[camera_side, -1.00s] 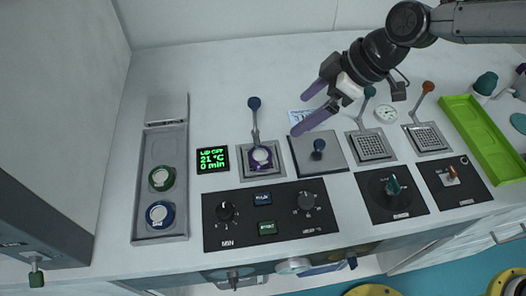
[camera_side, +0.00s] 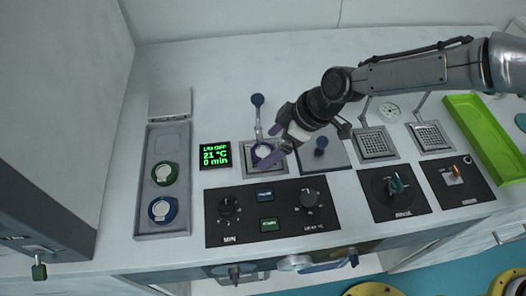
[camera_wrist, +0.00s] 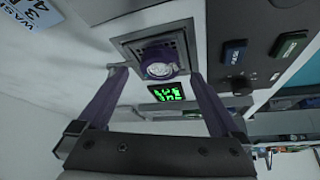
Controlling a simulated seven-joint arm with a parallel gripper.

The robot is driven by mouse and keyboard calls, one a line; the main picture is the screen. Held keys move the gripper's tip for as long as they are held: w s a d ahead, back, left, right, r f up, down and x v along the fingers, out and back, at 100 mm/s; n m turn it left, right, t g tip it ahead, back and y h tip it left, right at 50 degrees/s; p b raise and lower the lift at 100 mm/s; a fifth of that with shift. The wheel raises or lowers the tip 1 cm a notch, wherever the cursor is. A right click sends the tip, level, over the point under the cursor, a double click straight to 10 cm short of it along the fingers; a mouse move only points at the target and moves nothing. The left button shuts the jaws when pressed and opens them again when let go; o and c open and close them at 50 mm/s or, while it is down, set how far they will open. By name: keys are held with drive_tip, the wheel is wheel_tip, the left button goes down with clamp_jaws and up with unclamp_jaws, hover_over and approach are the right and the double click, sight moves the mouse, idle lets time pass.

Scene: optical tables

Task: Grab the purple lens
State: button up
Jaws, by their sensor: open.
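The purple lens (camera_side: 262,151), a short purple ring with a pale glass top, sits on a square metal plate (camera_side: 250,172) behind the black control panel. In the wrist view the lens (camera_wrist: 158,62) lies ahead of my gripper, roughly centred between its fingers. My gripper (camera_side: 274,147) is open and empty, with its purple fingers at the lens in the side view. One finger partly covers the lens there. I cannot tell whether the fingers touch it.
A grey tray (camera_side: 145,190) holds a green lens (camera_side: 164,174) and a blue lens (camera_side: 162,210). A blue-knobbed lid (camera_side: 335,152) lies to the right.

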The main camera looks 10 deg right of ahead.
sight(263, 154)
drive_tip(key=shift+x, duration=1.15)
drive_tip(key=c, duration=1.3)
drive_tip(key=shift+c, duration=0.7)
drive_tip(key=shift+r, duration=0.1)
